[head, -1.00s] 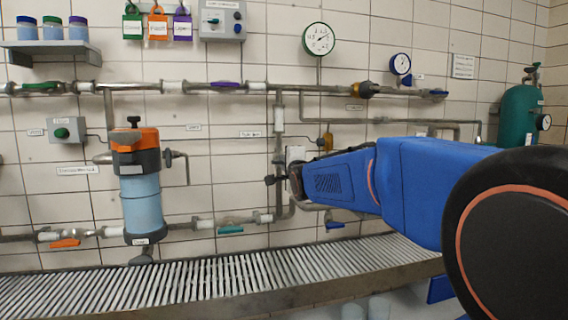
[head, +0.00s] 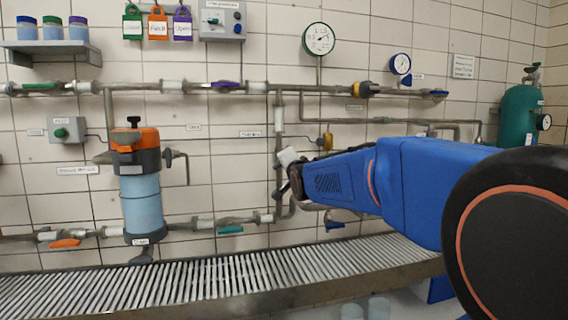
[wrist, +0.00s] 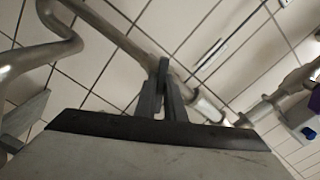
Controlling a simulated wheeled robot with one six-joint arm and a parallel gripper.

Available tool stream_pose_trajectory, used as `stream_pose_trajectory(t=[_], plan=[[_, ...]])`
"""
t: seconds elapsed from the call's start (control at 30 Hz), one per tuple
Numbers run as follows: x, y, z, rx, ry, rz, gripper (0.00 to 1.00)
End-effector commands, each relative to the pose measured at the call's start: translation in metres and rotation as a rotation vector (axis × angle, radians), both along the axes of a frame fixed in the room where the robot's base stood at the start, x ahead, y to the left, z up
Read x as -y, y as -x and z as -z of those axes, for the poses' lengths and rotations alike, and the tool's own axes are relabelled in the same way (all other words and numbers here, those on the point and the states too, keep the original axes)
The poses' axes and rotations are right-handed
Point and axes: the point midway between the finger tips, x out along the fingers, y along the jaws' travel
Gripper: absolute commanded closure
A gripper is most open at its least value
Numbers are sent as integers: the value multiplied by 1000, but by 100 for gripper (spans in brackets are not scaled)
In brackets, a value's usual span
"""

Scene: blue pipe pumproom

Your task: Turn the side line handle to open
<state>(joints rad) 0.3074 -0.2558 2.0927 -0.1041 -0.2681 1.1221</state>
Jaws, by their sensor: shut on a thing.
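My gripper (head: 282,190) is at the vertical side pipe (head: 279,143) between the upper and lower lines. In the wrist view my gripper (wrist: 166,88) has its two dark fingers close together, in front of the grey pipe (wrist: 112,32). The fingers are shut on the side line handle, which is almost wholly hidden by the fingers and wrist. I cannot make out its exact angle. A white collar on the pipe (wrist: 208,106) shows just right of the fingers.
The upper line carries a purple handle (head: 227,84) and a green one (head: 40,86). The lower line has a teal handle (head: 230,230) and an orange one (head: 65,243). A blue filter housing (head: 141,205) stands left. A slatted grating (head: 190,285) runs below.

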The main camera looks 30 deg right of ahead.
Motion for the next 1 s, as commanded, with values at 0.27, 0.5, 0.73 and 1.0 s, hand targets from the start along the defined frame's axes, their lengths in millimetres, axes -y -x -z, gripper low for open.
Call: stream_pose_trajectory(t=[0.27,0.5,0.73,1.0], plan=[[0,0,2,-76,252,0,100],[0,0,2,-139,471,0,100],[0,0,2,-198,674,-1,100],[0,0,2,-253,865,-1,100]])
